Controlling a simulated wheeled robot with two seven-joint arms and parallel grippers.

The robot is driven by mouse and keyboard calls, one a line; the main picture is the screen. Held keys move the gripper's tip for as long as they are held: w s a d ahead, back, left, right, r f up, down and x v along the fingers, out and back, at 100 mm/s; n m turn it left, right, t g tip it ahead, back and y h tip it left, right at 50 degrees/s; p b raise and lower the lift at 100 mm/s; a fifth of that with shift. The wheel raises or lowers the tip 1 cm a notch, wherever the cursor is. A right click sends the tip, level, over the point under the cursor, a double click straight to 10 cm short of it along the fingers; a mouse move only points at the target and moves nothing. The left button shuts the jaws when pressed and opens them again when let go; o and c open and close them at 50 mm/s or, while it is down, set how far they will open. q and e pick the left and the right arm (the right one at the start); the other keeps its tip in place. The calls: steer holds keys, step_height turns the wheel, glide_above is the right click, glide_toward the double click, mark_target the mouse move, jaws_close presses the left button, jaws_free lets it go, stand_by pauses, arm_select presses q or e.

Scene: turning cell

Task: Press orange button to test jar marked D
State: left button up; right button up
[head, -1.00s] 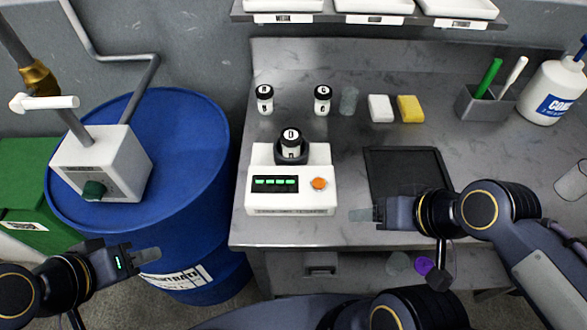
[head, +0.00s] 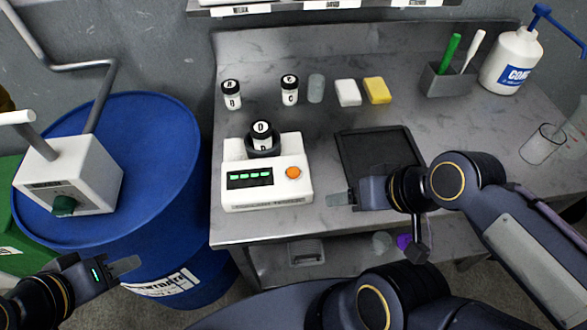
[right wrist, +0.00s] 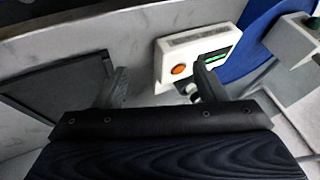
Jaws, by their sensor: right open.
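The jar marked D (head: 261,134) stands upright in the dark holder at the back of a white tester (head: 240,198). The tester's orange button (head: 293,172) is on its right front, beside a display with green lights. The button (right wrist: 179,69) also shows in the right wrist view, beyond and between the fingers. My right gripper (head: 340,198) is open and empty, to the right of the tester, apart from the button. My left gripper (head: 125,266) is over the blue drum's front side, far from the tester; its finger gap does not show clearly.
Two more jars, one marked C (head: 290,89) and one at left (head: 232,94), stand behind the tester. A clear cup (head: 316,88), white block (head: 348,92) and yellow sponge (head: 377,90) are beside them. A black tray (head: 350,146) lies right; a blue drum (head: 165,125) stands left.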

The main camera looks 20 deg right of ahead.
jaws_close()
stand_by(1.5)
